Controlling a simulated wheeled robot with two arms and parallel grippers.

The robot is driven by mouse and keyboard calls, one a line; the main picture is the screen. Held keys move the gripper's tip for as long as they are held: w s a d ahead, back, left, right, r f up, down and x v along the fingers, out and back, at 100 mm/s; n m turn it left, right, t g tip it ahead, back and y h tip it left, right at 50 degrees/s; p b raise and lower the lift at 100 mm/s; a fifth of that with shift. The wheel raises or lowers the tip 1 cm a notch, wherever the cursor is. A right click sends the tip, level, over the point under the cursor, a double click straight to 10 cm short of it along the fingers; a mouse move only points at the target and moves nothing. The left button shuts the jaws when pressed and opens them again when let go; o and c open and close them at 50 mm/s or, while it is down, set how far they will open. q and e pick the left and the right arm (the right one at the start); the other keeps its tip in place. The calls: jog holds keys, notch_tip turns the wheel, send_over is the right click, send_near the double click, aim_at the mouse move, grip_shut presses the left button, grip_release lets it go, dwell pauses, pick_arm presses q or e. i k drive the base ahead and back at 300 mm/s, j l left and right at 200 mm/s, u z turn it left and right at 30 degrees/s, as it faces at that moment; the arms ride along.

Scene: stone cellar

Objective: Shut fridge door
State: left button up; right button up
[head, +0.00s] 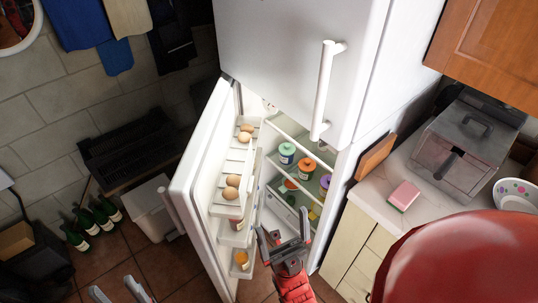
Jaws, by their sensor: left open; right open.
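The white fridge (290,45) stands in the middle of the head view, with its upper door closed. Its lower door (192,180) stands wide open, swung out to the left. The door's inner shelves hold several eggs (232,187) and jars (241,259). Inside the fridge are jars with coloured lids (286,154). My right gripper (283,228) is open and empty, in front of the opening, to the right of the door's inner side. Whether it touches anything is unclear. My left gripper (117,291) is open and empty at the bottom edge, left of the door.
Green bottles (88,222) and a pale bin (152,208) stand on the tiled floor left of the door. A counter (375,196) with a sponge (404,196) and a metal appliance (466,142) is on the right. A wooden cabinet (490,45) hangs above it.

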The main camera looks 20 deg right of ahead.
aim_at(194, 202)
jog(key=l+z, duration=0.1)
jog(key=z, duration=0.35)
jog(key=j+z, duration=0.35)
jog(key=j, duration=0.4)
jog(key=j+z, duration=0.4)
jog(key=j, duration=0.35)
